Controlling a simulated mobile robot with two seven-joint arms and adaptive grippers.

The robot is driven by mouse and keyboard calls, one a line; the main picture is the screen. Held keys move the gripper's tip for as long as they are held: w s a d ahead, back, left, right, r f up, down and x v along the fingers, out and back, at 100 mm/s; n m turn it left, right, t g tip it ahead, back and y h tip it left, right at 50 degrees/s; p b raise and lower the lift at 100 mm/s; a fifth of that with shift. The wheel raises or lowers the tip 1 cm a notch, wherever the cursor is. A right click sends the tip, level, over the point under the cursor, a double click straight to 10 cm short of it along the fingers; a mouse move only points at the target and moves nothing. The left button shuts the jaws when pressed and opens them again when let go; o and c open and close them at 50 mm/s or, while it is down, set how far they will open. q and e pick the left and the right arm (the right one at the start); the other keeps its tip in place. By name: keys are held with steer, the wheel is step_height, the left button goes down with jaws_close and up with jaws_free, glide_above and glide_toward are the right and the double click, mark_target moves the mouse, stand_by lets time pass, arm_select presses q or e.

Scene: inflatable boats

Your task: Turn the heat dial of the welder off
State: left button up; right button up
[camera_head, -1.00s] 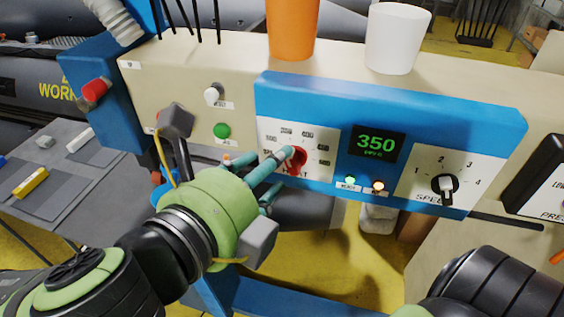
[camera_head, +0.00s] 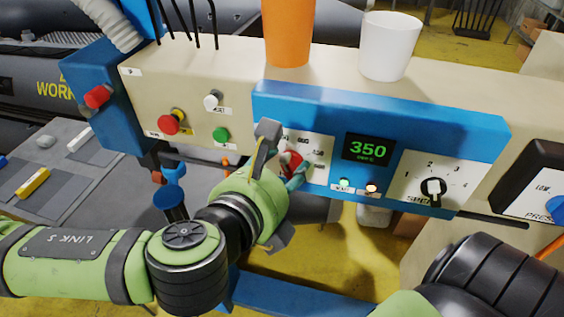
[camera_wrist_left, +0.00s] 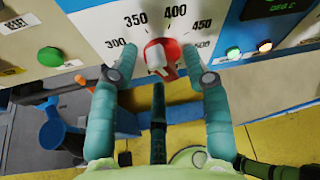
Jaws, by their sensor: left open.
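The heat dial (camera_head: 290,161) is a red knob on the white scale plate of the blue welder panel, partly hidden by my gripper in the head view. In the left wrist view the dial (camera_wrist_left: 162,55) has a pale grip bar, with 300 to 500 printed around it. My left gripper (camera_head: 294,174) is at the dial; in the left wrist view its teal fingers (camera_wrist_left: 159,56) are spread on either side of the knob. I cannot tell whether they touch it. The green display (camera_head: 368,150) reads 350. My right gripper is out of view.
The speed dial (camera_head: 433,188) is right of the display. Left are a red button (camera_head: 169,123), a white reset button (camera_head: 212,100) and a green button (camera_head: 221,134). An orange cup (camera_head: 290,32) and white cup (camera_head: 391,48) stand on top.

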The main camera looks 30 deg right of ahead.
arm_select(q)
jaws_close()
steer(key=shift+f, duration=0.1)
steer(key=shift+s+f, duration=0.1)
steer(key=shift+f, duration=0.05)
stand_by(0.5)
